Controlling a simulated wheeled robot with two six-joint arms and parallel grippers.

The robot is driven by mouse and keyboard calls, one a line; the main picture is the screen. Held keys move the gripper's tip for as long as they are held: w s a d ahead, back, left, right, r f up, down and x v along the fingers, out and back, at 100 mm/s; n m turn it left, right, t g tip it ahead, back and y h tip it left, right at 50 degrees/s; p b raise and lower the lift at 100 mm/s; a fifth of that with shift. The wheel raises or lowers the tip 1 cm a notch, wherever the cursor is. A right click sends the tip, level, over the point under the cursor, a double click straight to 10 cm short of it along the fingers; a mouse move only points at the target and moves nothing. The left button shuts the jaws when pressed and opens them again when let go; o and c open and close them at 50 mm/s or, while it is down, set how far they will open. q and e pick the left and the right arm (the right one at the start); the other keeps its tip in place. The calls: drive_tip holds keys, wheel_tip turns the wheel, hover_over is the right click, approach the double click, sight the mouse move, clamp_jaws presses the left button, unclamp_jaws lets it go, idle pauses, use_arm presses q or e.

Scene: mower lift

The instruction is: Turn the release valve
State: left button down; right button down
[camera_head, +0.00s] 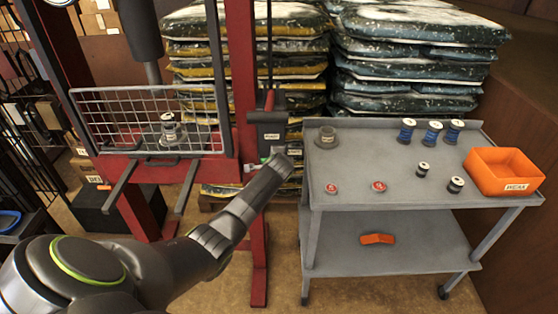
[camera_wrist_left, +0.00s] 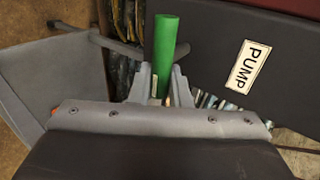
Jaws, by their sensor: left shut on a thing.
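A green cylindrical handle (camera_wrist_left: 165,50), which looks like the release valve's, stands out beside the dark pump box in the left wrist view. My left gripper (camera_wrist_left: 162,82) is shut on it, one finger on each side. In the head view the left arm reaches from the lower left to the pump box (camera_head: 268,133) on the red press frame, with the left gripper (camera_head: 274,158) at the box's lower edge. Only a small bit of green (camera_head: 264,160) shows there; the rest of the handle is hidden by the gripper. My right gripper is not in view.
The red frame (camera_head: 243,80) has a wire mesh guard (camera_head: 100,108) with a part on the press bed behind it. A grey cart (camera_head: 330,165) with spools, red-topped pieces and an orange bin (camera_head: 503,172) stands to the right. Stacked bags (camera_head: 415,60) fill the back.

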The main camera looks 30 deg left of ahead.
use_arm(q)
drive_tip(key=c, duration=1.4)
unclamp_jaws()
drive_tip(key=shift+c, duration=0.2)
drive_tip(key=v, duration=1.7)
drive_tip(key=shift+s+d, duration=0.15)
